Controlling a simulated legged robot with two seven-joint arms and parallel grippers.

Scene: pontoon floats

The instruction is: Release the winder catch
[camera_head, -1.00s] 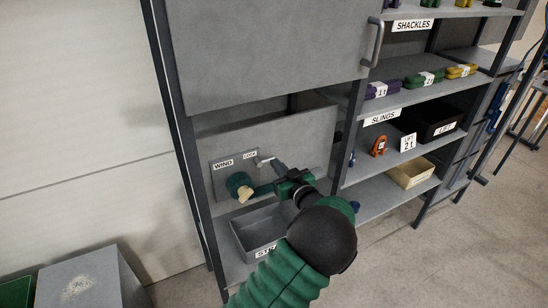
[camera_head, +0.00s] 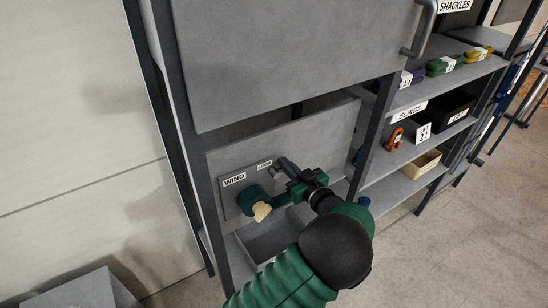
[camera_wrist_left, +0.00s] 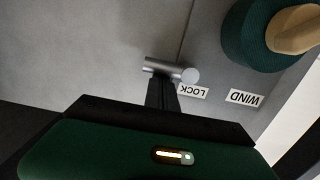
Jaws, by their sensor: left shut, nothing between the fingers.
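The winder (camera_head: 248,196) is a dark green round drum with a tan knob on a grey panel beside a WIND label. It also shows at the upper right of the left wrist view (camera_wrist_left: 240,38). My right gripper is out of view.
A grey panel with a handle (camera_head: 424,30) hangs above the winder. A grey bin (camera_head: 256,240) sits below it, partly behind my arm. Shelves with slings, a black box (camera_head: 447,113) and an orange shackle (camera_head: 396,138) stand to the right. A dark post (camera_head: 375,140) separates them.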

